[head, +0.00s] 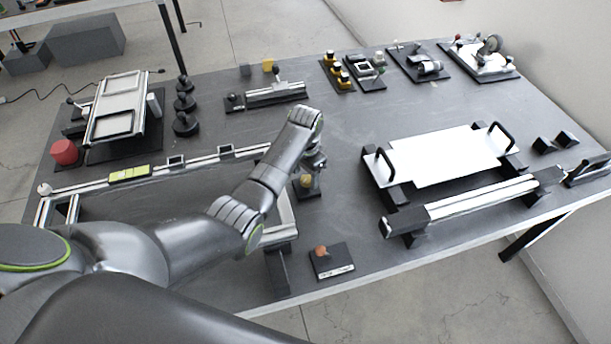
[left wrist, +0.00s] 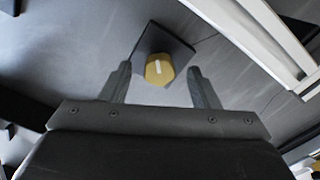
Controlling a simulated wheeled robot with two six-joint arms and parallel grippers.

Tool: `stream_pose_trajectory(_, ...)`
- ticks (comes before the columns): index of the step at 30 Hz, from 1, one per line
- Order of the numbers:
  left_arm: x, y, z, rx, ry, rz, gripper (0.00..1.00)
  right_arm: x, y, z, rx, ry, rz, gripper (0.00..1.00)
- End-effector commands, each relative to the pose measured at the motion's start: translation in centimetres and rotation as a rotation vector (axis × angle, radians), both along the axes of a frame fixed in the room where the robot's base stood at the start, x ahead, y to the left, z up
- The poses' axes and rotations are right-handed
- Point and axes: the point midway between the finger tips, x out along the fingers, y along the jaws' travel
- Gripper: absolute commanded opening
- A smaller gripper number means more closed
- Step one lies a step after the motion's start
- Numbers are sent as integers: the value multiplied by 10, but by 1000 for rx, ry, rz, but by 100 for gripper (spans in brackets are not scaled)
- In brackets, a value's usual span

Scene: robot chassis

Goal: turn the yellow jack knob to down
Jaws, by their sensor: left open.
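The yellow jack knob (head: 307,182) sits on a small dark square base (head: 304,193) on the grey table, just right of the long metal frame. In the left wrist view the knob (left wrist: 159,70) shows a short white mark on its face, running roughly up and down in the picture. The dark base (left wrist: 171,41) shows turned like a diamond. My left gripper (head: 315,163) is above the knob, pointing down. In the left wrist view its open fingers (left wrist: 160,72) appear on either side of the knob, with gaps. I cannot tell whether they are level with it. My right gripper is not in view.
A metal rail frame (head: 215,158) lies left of the knob. A dark block with an orange knob (head: 331,261) stands nearer the table's front edge. A white plate with black handles (head: 445,158) is at the right. The table between the knob and that plate is clear.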

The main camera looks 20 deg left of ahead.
Motion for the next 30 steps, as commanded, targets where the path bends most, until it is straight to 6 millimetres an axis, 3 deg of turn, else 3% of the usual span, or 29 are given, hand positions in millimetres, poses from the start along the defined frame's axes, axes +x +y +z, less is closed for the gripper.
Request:
stream_pose_trajectory(6,0,0,-13,0,0,0,55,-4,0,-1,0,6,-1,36)
stream_pose_trajectory(14,0,0,-13,0,-1,0,55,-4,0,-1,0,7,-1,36)
stream_pose_trajectory(24,0,0,-13,0,-1,0,11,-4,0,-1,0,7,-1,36)
stream_pose_trajectory(30,0,0,-12,0,0,12,11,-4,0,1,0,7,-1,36)
